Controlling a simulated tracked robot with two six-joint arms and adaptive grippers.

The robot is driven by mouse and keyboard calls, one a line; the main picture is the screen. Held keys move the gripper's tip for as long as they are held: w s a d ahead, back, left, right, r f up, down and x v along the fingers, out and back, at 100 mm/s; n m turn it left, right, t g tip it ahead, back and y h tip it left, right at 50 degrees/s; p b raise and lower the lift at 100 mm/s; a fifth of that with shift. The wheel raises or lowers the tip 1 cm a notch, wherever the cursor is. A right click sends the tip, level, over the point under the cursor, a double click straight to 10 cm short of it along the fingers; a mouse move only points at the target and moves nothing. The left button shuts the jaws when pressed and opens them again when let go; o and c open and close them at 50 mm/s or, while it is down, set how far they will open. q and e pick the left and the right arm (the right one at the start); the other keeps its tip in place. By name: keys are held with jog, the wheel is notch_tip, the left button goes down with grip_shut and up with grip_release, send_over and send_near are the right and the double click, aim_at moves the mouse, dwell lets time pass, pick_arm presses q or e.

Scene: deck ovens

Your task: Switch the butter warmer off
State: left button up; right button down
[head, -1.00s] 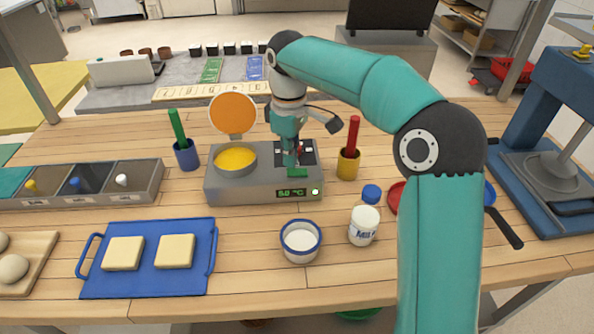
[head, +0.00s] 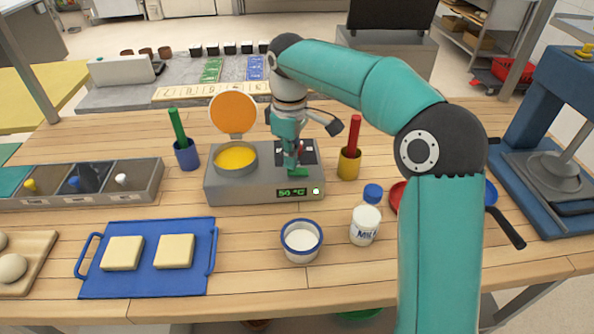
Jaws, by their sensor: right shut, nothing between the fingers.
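The butter warmer (head: 235,190) is a grey box on the wooden table. A round pan of yellow butter (head: 236,156) sits on its left side, with an orange round lid (head: 233,113) standing open behind it. The green display (head: 292,193) on its front is lit and reads about 50 °C, with a small light (head: 316,191) beside it. My right gripper (head: 294,172) is shut and points down over the dark panel on the warmer's right side, near a green part there. The gripper hides part of that panel, and I cannot tell whether it touches. My left gripper is not in view.
A mustard cup (head: 349,165) with a red handle stands right of the warmer, and a blue cup (head: 187,156) stands left. A milk bottle (head: 364,226) and a white bowl (head: 301,252) are in front. A blue tray (head: 146,284) holds two butter slabs.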

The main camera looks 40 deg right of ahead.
jog(key=shift+f+b, duration=0.5)
jog(key=shift+f, duration=0.3)
dwell(0.4)
notch_tip(320, 180, up, 7)
jog(key=p, duration=0.7)
dwell(0.4)
